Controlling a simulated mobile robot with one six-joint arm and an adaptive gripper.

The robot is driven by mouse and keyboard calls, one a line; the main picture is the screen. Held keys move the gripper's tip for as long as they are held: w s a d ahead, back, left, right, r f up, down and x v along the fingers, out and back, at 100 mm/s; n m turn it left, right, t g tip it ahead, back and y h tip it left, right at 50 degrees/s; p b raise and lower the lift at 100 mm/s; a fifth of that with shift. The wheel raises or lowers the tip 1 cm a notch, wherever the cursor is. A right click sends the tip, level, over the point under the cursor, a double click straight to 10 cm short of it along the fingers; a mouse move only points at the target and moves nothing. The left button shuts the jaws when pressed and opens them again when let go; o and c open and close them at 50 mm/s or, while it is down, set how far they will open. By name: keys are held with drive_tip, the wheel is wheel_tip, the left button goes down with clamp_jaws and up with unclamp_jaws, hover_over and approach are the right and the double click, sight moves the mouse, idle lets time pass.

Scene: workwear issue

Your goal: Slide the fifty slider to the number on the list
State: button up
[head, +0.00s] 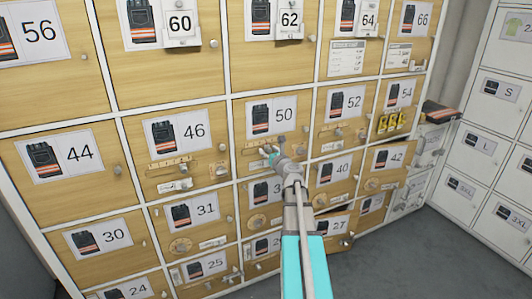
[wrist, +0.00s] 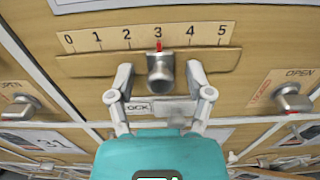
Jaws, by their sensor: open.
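The fifty slider has a dark grey metal knob (wrist: 160,74) with a red pointer at 3. It sits on a wooden scale plate (wrist: 90,65) marked 0 to 5. In the head view, my gripper (head: 271,153) is at the lower part of the door labelled 50 (head: 272,115) and partly hides the slider there. In the wrist view, my gripper (wrist: 160,84) is open, with one finger on each side of the knob and gaps between. A printed sheet (head: 347,58) hangs under 64; its small text is unreadable, and I cannot tell if it is the list.
Similar slider plates show on doors 46 (head: 172,174) and 52 (head: 340,133). A knob by an OPEN label (wrist: 292,102) is at right in the wrist view. White lockers (head: 487,115) stand right; grey floor (head: 400,255) is clear.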

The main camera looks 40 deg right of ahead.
clamp_jaws()
idle(0.4)
drive_tip(key=shift+d, duration=0.1)
drive_tip(key=shift+s+d, duration=0.25)
drive_tip(key=shift+d, duration=0.95)
unclamp_jaws()
